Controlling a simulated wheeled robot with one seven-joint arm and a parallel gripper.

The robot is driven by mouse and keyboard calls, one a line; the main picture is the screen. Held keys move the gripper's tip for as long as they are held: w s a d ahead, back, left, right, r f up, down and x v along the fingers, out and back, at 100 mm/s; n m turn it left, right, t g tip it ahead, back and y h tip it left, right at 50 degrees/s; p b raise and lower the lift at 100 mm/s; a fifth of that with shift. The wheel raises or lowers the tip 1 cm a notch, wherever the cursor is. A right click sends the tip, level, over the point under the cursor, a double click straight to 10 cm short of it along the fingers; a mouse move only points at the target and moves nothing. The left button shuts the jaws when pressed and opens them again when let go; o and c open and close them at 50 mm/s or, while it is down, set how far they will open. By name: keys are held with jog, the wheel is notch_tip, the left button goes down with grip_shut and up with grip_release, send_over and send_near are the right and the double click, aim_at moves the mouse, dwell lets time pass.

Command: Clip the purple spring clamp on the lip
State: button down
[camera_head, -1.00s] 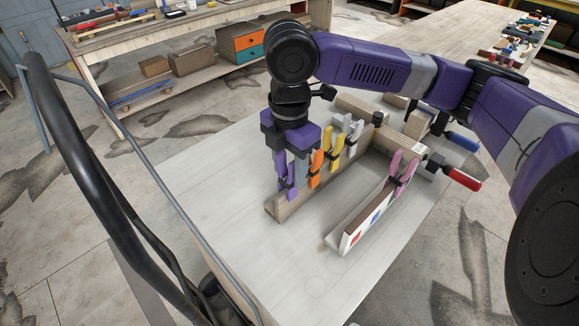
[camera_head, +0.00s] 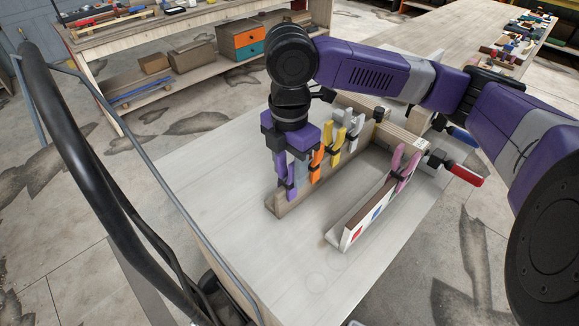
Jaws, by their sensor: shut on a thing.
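The purple spring clamp (camera_head: 287,183) stands upright at the near left end of a wooden rail (camera_head: 280,206). My gripper (camera_head: 289,158) points down from above and is shut on the clamp's upper part; its fingers partly hide the clamp. The clamp's lower end is at the rail; I cannot tell whether its jaws grip the rail or are clear of it. A pink clamp (camera_head: 405,165) sits on the lip's far part.
Orange (camera_head: 315,164), yellow (camera_head: 336,146) and light grey clamps stand along the rail close to the right of my gripper. Red-handled (camera_head: 467,174) and blue-handled clamps stick out at the far right. The near bench top (camera_head: 240,240) is clear.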

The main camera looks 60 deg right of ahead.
jog(key=c, duration=0.7)
grip_release()
jog(key=shift+r, duration=3.85)
jog(key=shift+s, duration=0.1)
